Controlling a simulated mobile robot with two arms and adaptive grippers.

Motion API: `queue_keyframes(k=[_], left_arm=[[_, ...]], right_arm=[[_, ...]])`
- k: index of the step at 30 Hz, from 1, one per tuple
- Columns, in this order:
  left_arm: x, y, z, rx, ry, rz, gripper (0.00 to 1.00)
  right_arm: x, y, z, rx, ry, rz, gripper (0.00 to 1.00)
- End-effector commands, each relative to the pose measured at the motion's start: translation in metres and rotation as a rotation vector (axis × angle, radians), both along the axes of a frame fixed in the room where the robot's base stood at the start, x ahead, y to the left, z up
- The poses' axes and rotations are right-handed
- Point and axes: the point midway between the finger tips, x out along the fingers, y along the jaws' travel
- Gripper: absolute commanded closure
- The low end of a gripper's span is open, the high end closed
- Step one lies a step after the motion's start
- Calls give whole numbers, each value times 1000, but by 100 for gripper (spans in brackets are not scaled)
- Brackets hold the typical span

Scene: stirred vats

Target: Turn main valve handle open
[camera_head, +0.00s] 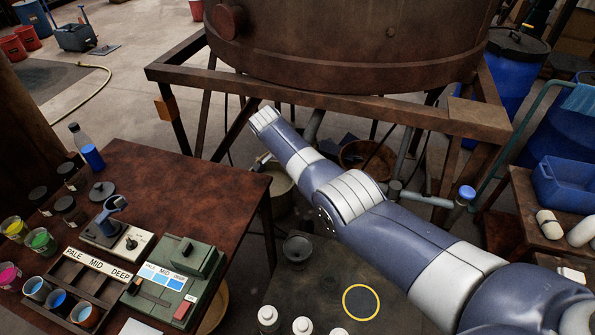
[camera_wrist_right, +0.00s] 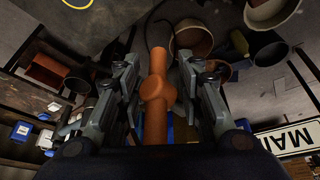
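In the right wrist view an orange-brown bar with a thicker knob (camera_wrist_right: 157,88), which looks like the main valve handle, runs between the fingers of my right gripper (camera_wrist_right: 158,68). The gripper is open, with a gap on each side of the bar; I see no clear contact. A white sign (camera_wrist_right: 286,138) with the letters "MAI" is partly cut off at lower right. In the head view my right arm reaches to the upper left under the vat's frame; its gripper and the handle are hidden or unclear there. My left gripper is not in view.
A large rusty vat (camera_head: 350,45) stands on a brown frame (camera_head: 330,102) above my arm. A brown table (camera_head: 190,190) with cups and a green device (camera_head: 173,282) is at left. A dark table (camera_head: 300,285) with white bottles stands below the arm. Blue barrels (camera_head: 515,65) are at right.

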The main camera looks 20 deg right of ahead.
Motion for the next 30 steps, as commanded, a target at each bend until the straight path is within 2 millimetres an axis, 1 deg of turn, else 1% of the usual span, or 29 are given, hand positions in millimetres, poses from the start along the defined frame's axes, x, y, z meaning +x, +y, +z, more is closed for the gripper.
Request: queue_keyframes(k=[8,11,14,17,18,24,27,30], left_arm=[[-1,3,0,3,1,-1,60],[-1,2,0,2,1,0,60],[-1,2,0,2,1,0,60],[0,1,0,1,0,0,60],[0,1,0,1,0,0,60],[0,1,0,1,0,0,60],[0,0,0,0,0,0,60],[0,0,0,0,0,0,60]], right_arm=[[2,3,5,2,-8,4,66],[2,5,11,2,-10,5,66],[1,9,21,3,-9,5,66],[-1,15,35,5,-11,5,66],[-2,19,45,5,-11,5,66],[-9,33,83,3,-8,4,66],[-11,38,97,4,-6,2,66],[-13,41,106,3,-5,0,66]])
